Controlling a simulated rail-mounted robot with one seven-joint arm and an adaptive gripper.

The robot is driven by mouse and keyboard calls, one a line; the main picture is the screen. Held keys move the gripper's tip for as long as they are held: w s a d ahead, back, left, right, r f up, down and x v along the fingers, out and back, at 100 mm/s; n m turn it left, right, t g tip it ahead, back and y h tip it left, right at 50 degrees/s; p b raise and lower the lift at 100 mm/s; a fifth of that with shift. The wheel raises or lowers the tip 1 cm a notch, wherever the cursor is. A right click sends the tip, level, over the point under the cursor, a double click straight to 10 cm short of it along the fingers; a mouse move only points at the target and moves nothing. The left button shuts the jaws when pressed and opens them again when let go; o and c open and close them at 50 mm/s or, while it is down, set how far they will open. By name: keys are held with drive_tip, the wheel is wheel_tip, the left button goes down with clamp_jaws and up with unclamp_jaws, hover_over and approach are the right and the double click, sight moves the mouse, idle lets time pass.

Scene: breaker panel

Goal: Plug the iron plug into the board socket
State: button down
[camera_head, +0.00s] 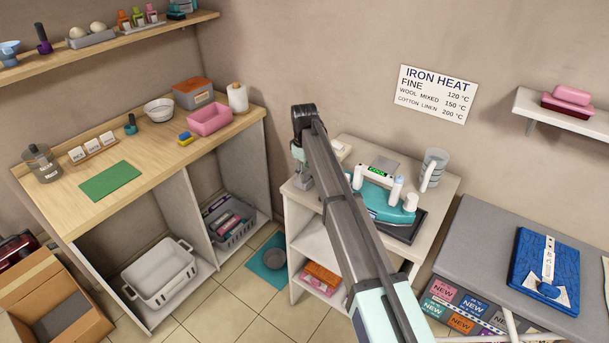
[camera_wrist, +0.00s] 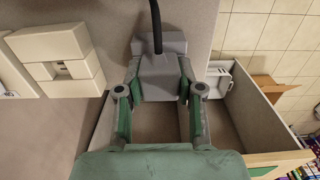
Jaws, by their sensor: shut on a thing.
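The grey plug (camera_wrist: 160,72) is between the fingers of my gripper (camera_wrist: 159,92) in the wrist view, with a black cord (camera_wrist: 156,25) running up from it. The fingers are shut on its sides. A cream block with a dark slot (camera_wrist: 60,60), apparently the board socket, is to the left, apart from the plug. In the head view a pale block (camera_head: 341,149) shows at the back left of the small white stand, partly behind my arm. The teal and white iron (camera_head: 388,207) rests on a dark pad on the stand. The plug is not clear in the head view.
The wooden-topped counter (camera_head: 150,165) with open shelves is on the left. An ironing board (camera_head: 480,240) with a folded blue cloth (camera_head: 545,270) is on the right.

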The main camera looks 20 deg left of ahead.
sight(305, 170)
drive_tip(key=shift+r, duration=0.15)
drive_tip(key=shift+r+p, duration=1)
drive_tip(key=shift+r, duration=0.85)
drive_tip(key=shift+d, duration=0.1)
